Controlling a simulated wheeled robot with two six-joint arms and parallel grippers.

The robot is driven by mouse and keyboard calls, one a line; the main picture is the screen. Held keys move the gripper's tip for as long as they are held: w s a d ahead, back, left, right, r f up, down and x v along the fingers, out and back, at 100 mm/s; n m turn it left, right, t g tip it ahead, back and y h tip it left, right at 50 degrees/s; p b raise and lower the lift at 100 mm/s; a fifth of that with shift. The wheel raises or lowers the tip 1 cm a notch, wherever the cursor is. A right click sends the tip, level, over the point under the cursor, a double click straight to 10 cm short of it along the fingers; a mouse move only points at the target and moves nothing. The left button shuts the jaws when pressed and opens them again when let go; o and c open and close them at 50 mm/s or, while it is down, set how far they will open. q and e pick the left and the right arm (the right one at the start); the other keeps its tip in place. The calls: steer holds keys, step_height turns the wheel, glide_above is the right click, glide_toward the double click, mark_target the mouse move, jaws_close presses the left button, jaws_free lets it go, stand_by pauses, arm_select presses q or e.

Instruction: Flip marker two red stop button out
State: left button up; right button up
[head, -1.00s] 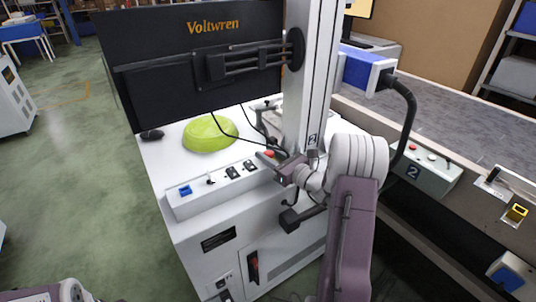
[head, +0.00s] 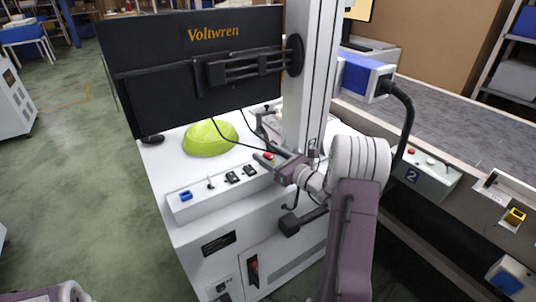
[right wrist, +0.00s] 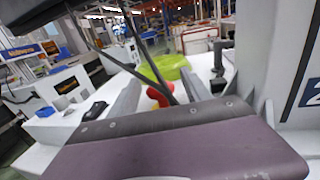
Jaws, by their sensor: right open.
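A red stop button (head: 268,156) sits at the right end of the white control strip (head: 222,196), near the column with a "2" label (head: 313,144). My right gripper (head: 270,157) is open, with its fingers around the button in the head view. In the right wrist view, the red button (right wrist: 158,96) shows between the two spread fingers, partly crossed by a dark cable. I cannot tell whether a finger touches it. A second red button (head: 411,152) is on the grey conveyor box, also labelled "2" (head: 412,175). My left gripper is out of view.
A green dome (head: 210,138) stands behind the control strip, under a black monitor (head: 205,70). Black cables (head: 240,137) hang near my right gripper. The strip also carries a blue switch (head: 186,195) and black switches (head: 233,177). The conveyor (head: 440,125) runs at right.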

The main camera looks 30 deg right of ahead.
steer(key=v, duration=0.9)
steer(key=shift+p, duration=0.4)
